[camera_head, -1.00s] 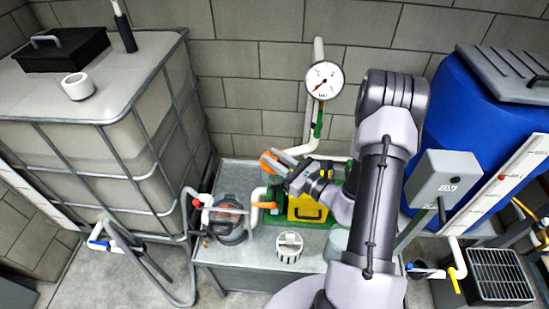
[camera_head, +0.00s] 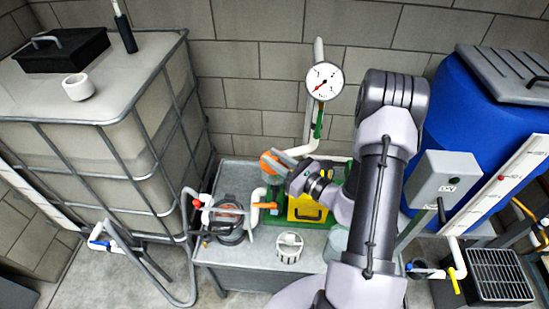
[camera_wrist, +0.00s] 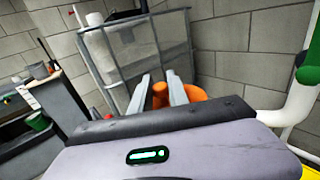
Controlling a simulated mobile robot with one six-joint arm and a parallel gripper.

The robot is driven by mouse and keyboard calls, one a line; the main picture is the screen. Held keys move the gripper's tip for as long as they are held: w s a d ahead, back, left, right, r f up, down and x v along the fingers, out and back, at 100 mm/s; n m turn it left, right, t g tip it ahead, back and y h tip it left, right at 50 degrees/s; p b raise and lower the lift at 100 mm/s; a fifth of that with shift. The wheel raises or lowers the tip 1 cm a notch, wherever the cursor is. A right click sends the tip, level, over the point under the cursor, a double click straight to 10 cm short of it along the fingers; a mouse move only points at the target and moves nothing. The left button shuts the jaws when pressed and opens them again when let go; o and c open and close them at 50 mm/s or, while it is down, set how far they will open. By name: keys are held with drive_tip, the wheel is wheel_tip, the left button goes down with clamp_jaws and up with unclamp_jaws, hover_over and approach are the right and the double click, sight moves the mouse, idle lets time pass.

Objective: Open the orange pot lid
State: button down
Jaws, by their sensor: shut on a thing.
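The orange pot lid (camera_head: 269,164) is at the back of the grey bench, near the green and yellow unit. My gripper (camera_head: 279,157) reaches it from the right, and its fingers hide part of the lid. In the wrist view an orange knob-like part (camera_wrist: 160,95) sits between the two fingertips of my gripper (camera_wrist: 159,92), and more orange of the lid (camera_wrist: 196,93) shows to the right. My gripper is shut on this orange part. The pot below the lid is mostly hidden, so I cannot tell whether the lid is seated.
A white strainer basket (camera_head: 289,246) stands at the bench front. A clear-topped filter housing (camera_head: 228,214) and white piping (camera_head: 256,215) are on the left. A yellow box (camera_head: 306,208) sits below my wrist. A pressure gauge (camera_head: 324,80) rises behind.

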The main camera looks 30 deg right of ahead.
drive_tip(key=p, duration=0.1)
drive_tip(key=r+m+p, duration=0.1)
drive_tip(key=p, duration=0.1)
drive_tip(key=shift+w+d+r+g+p, duration=0.1)
drive_tip(key=shift+w+r+g+p, duration=0.05)
drive_tip(key=shift+r+g+p, duration=0.2)
drive_tip(key=p, duration=0.1)
drive_tip(key=r+m+g+p, duration=0.1)
drive_tip(key=p, duration=0.1)
drive_tip(key=shift+w+d+p, duration=0.2)
drive_tip(key=shift+w+p, duration=0.1)
drive_tip(key=m+g+p, duration=0.1)
drive_tip(key=p, duration=0.1)
drive_tip(key=w+r+m+p, duration=0.1)
drive_tip(key=p, duration=0.2)
drive_tip(key=shift+w+d+g, duration=0.1)
drive_tip(key=shift+d+g, duration=0.25)
drive_tip(key=shift+d, duration=0.05)
drive_tip(key=m+g+p, duration=0.1)
drive_tip(key=p, duration=0.1)
drive_tip(key=w+d+g+p, duration=0.1)
drive_tip(key=shift+w+r+m+p, duration=0.25)
drive_tip(key=shift+w+m+p, duration=0.05)
drive_tip(key=shift+m+p, duration=0.1)
drive_tip(key=shift+w+d+m+g+p, duration=0.5)
drive_tip(key=shift+w+m+p, duration=0.1)
drive_tip(key=shift+p, duration=0.35)
drive_tip(key=shift+y, duration=0.3)
